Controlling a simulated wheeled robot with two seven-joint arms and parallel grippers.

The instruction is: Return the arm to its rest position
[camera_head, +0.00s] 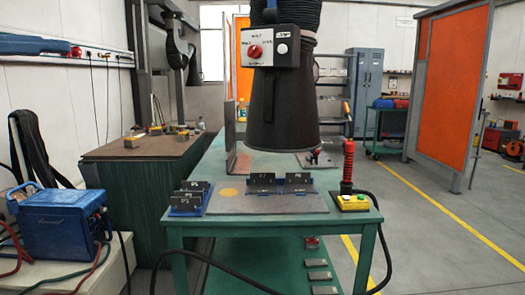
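Neither of my arms nor either gripper shows in the head view, so I cannot see their pose or whether they hold anything. The green welding table (196,230) stands in front of me. One group (187,200) is at the left edge and another group (281,184) is near the middle.
A black extraction hood (283,110) with a red-knobbed switch box (269,47) hangs over the table. A red-handled torch (348,165) and yellow button box (352,202) are at the right corner. A blue welder (60,220) stands left.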

